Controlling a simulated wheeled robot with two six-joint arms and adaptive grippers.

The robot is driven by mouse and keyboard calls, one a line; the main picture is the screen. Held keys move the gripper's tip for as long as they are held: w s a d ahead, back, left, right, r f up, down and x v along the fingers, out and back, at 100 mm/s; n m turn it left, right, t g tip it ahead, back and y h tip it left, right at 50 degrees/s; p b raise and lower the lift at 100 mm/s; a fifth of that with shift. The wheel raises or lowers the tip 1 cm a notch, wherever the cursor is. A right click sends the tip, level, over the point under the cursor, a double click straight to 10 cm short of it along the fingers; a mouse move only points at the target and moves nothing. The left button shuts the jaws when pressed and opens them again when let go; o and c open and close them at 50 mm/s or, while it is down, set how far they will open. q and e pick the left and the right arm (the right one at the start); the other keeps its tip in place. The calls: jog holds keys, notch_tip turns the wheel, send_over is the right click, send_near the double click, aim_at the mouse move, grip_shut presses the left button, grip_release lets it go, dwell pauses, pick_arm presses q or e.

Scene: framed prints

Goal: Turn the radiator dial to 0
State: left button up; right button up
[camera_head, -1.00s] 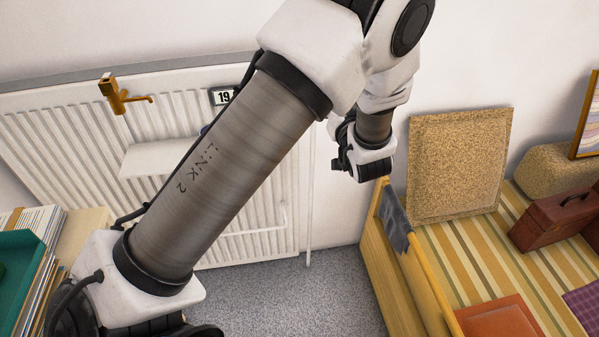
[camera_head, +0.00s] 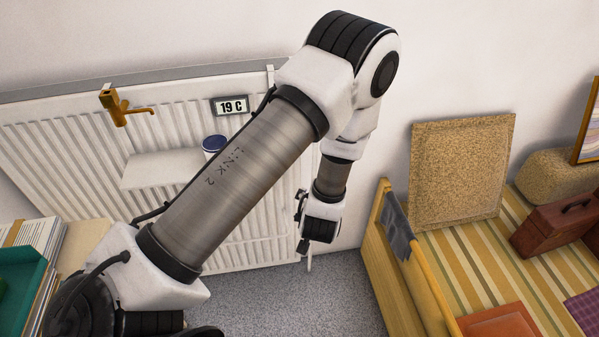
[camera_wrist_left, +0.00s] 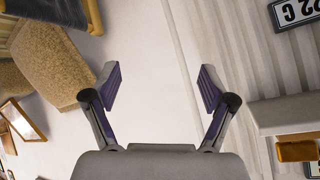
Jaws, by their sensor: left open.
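The white ribbed radiator (camera_head: 60,150) stands against the wall, partly covered by my left arm. I cannot make out its dial in either view; my arm may hide it. A small display (camera_head: 231,106) reading 19 C hangs on the radiator's upper part. A display also shows at the upper right of the left wrist view (camera_wrist_left: 296,12), cut off and tilted. My left gripper (camera_wrist_left: 160,78) is open and empty, its two fingers spread before pale wall and the ribbed radiator edge. In the head view its wrist hangs at the radiator's right end. My right gripper is not in view.
A brass tap-like fitting (camera_head: 117,106) hangs at the radiator's upper left. A white shelf (camera_head: 150,170) on its front bears a blue-lidded jar (camera_head: 213,144). A yellow bed frame (camera_head: 405,260) and a cork board (camera_head: 460,170) stand right. Grey floor (camera_head: 300,300) is clear between.

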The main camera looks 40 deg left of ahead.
pick_arm(q)
jog(key=s+d+f+m+g+h, duration=0.1)
jog(key=s+d+f+g+h, duration=0.1)
jog(key=s+f, duration=0.6)
jog(key=s+g+h, duration=0.1)
jog(key=s, duration=0.1)
jog(key=shift+s+d+g+p, duration=0.15)
jog(key=shift+s+g+p, duration=0.15)
jog(key=shift+p, duration=0.1)
jog(key=s+d+f+g+h, duration=0.1)
jog(key=s+d+f+g, duration=0.1)
jog(key=s, duration=0.5)
jog(key=s+d+f+m+g+h, duration=0.1)
jog(key=s+f+g, duration=0.1)
jog(key=s, duration=0.6)
jog(key=shift+d+g+h, duration=0.3)
jog(key=shift+d, duration=0.05)
